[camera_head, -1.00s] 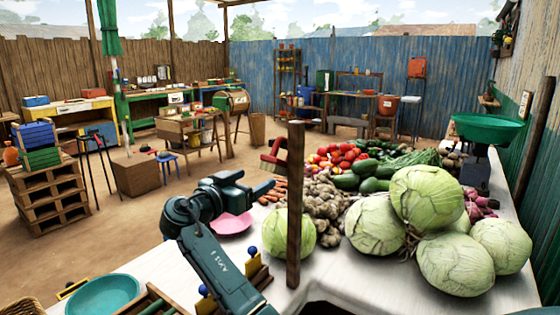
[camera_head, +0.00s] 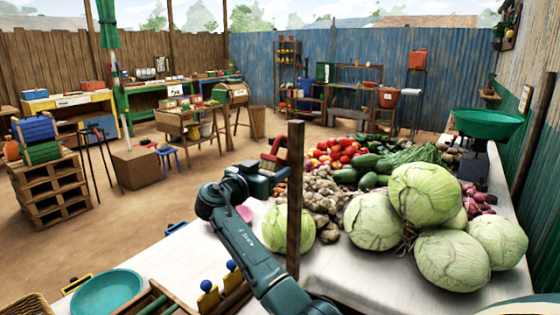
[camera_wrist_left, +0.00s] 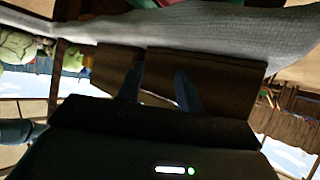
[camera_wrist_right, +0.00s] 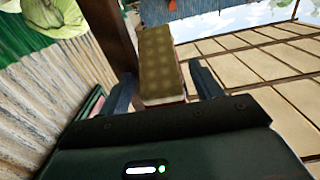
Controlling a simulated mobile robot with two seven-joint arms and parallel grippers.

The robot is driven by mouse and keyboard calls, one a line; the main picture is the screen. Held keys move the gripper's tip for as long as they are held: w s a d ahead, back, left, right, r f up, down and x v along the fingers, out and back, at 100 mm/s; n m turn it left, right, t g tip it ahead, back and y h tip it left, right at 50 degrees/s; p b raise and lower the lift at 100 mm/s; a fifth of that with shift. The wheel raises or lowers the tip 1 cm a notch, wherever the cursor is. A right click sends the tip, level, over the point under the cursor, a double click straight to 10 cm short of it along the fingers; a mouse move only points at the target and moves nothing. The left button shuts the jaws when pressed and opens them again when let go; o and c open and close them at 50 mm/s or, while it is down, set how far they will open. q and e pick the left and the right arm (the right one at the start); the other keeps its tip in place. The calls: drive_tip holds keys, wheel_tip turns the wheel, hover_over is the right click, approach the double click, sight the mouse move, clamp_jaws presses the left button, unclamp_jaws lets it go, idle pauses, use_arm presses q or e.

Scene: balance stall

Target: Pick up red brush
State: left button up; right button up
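The red brush (camera_head: 273,162) shows just left of the wooden post (camera_head: 295,205) in the head view, partly hidden by my gripper. In the right wrist view its tan bristle block (camera_wrist_right: 161,62) faces the camera, with a red strip at its near end. My right gripper (camera_wrist_right: 164,88) is open, its fingers on either side of the brush's near end with narrow gaps showing. In the head view the right gripper (camera_head: 277,180) lies just below the brush. My left gripper (camera_wrist_left: 158,90) is open and empty before a brown wooden surface (camera_wrist_left: 215,80); it is not seen in the head view.
Cabbages (camera_head: 425,195) and other vegetables crowd the white-covered table (camera_head: 345,275) right of the post. A pink dish (camera_head: 245,213) is partly hidden behind my arm. A teal bowl (camera_head: 105,293) and wooden tray (camera_head: 150,302) stand front left. A green scale pan (camera_head: 487,124) stands at right.

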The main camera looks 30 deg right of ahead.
drive_tip(key=c, duration=1)
